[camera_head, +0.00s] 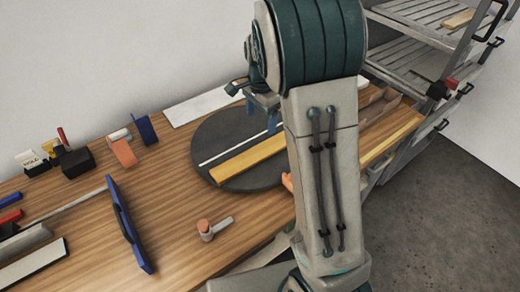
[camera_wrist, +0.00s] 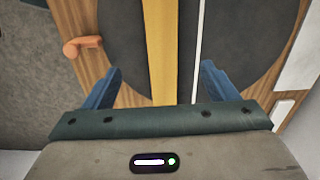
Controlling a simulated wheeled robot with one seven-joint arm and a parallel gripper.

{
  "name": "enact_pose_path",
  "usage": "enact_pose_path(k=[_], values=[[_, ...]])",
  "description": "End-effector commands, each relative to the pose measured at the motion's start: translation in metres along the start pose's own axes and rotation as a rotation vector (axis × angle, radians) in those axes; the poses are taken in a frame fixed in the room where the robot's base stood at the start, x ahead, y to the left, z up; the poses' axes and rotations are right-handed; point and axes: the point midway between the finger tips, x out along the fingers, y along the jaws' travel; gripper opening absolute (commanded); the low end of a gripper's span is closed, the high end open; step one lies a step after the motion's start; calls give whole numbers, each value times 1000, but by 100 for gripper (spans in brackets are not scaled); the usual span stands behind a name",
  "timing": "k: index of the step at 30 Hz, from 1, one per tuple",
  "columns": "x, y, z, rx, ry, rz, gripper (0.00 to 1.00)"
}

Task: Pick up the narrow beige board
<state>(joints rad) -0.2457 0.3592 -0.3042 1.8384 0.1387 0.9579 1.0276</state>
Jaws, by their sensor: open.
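A narrow beige-yellow board (camera_head: 246,159) lies flat across the dark round disc on the wooden table. In the wrist view the board (camera_wrist: 162,50) runs away from me between the two blue fingers. My gripper (camera_wrist: 160,78) is open and empty, with a gap on each side of the board; its height above the board is hard to tell. In the head view my arm hides the board's right end and most of my gripper. A thin white strip (camera_wrist: 198,50) lies parallel to the board, close to the right finger.
The dark round disc (camera_head: 212,135) carries both strips. An orange-headed tool (camera_wrist: 84,45) lies beside it. Another yellowish board (camera_head: 393,138) lies at the table's right. A slatted rack (camera_head: 410,52) stands behind.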

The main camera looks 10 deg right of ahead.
Motion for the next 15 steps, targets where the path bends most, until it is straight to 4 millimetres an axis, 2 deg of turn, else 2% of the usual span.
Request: enact_pose_path(k=[5, 15], values=[[12, -7, -3, 36, 4, 11, 80], [75, -6, -3, 35, 4, 13, 80]])
